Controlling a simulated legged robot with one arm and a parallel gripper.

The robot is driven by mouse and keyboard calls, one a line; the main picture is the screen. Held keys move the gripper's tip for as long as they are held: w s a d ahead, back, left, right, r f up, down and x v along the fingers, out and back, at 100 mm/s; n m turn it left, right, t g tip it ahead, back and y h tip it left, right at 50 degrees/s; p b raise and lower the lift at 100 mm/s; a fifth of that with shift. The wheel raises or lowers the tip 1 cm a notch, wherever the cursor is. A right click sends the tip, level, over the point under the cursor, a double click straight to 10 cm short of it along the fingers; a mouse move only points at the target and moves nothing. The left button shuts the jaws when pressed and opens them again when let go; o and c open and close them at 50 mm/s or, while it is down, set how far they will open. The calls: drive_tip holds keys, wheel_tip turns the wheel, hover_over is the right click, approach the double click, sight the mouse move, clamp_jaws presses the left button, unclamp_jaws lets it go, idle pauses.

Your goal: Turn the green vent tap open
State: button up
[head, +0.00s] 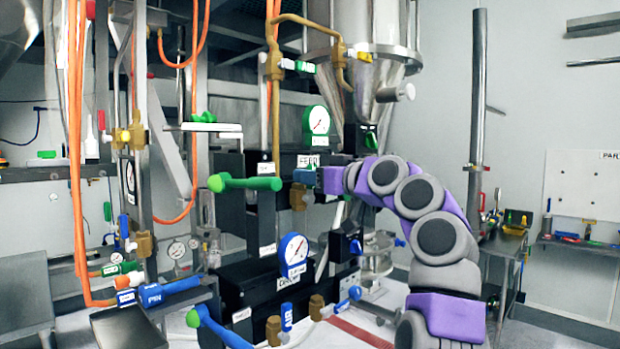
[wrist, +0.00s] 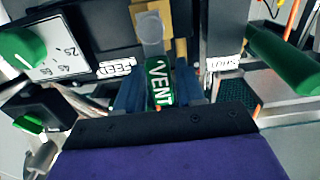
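The green vent tap (wrist: 160,84) shows in the wrist view as a green handle lettered "VENT", below a grey round end and in front of a brass fitting (wrist: 178,22). My gripper (wrist: 160,95) has its blue fingers on either side of this handle. I cannot tell whether they press on it or stand slightly apart. In the head view my gripper (head: 306,177) is at the brass valve (head: 298,196) beside the black panel, and the handle is mostly hidden there.
A large green lever (head: 245,183) sticks out left of my gripper. It also shows at the right of the wrist view (wrist: 285,60). A green-rimmed gauge (head: 316,121) is above, a blue gauge (head: 293,249) below. A green knob (wrist: 22,48) is at the wrist view's left.

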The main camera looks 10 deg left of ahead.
drive_tip(key=shift+o, duration=0.8)
drive_tip(key=shift+s, duration=0.1)
drive_tip(key=shift+s+d, duration=0.15)
drive_tip(key=shift+d, duration=0.1)
drive_tip(key=b+v, duration=0.2)
drive_tip(key=v, duration=1.4)
drive_tip(key=shift+d, duration=0.3)
drive_tip(key=shift+f, duration=0.1)
